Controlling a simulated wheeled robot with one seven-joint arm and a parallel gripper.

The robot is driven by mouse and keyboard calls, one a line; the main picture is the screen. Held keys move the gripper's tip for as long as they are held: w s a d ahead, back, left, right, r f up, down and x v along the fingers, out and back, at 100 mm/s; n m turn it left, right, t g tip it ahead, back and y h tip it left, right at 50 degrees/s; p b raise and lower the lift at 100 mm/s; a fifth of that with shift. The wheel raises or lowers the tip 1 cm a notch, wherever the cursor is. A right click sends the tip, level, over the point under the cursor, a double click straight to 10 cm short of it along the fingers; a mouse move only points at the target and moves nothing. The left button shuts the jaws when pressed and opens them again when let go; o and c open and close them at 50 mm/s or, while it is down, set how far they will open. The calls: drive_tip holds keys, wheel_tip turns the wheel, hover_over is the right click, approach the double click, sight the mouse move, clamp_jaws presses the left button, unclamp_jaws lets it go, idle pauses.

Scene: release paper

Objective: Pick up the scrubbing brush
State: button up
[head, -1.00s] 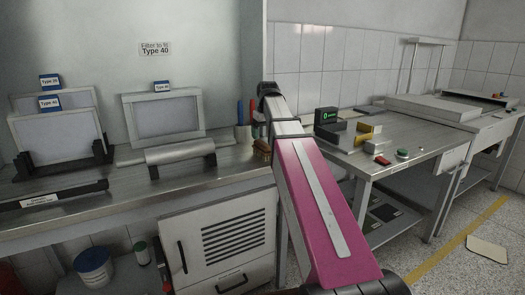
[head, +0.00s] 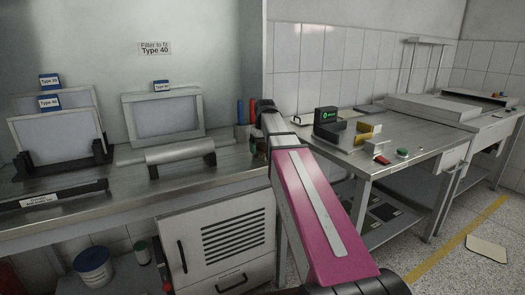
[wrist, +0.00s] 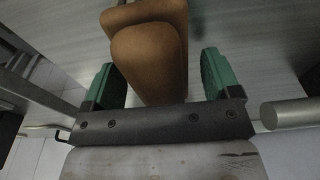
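The scrubbing brush, with a brown wooden body (wrist: 148,48), lies on the grey metal counter in the wrist view. My gripper (wrist: 158,72) is open, with a green-padded finger on each side of the brush. A gap shows between the brush and the right finger; the left finger is closer, and I cannot tell whether it touches. In the head view my arm reaches to the counter's right end, and the gripper and brush are mostly hidden there.
Red and blue marker-like items (head: 253,110) stand just behind the gripper. A metal roller (head: 180,152) on a black stand and framed filters (head: 163,112) are to the left. A second steel table (head: 405,150) with small boxes stands to the right.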

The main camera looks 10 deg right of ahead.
drive_tip(key=c, duration=0.9)
drive_tip(key=shift+o, duration=0.2)
drive_tip(key=shift+r, duration=0.1)
drive_tip(key=shift+r, duration=0.4)
wheel_tip(320, 180, up, 4)
drive_tip(key=shift+f, duration=0.25)
drive_tip(key=s+a+r, duration=0.2)
drive_tip(key=a+r, duration=0.4)
drive_tip(key=a, duration=0.5)
drive_tip(key=shift+s+a+r, duration=0.2)
drive_tip(key=shift+s+r, duration=0.05)
drive_tip(key=shift+r, duration=0.05)
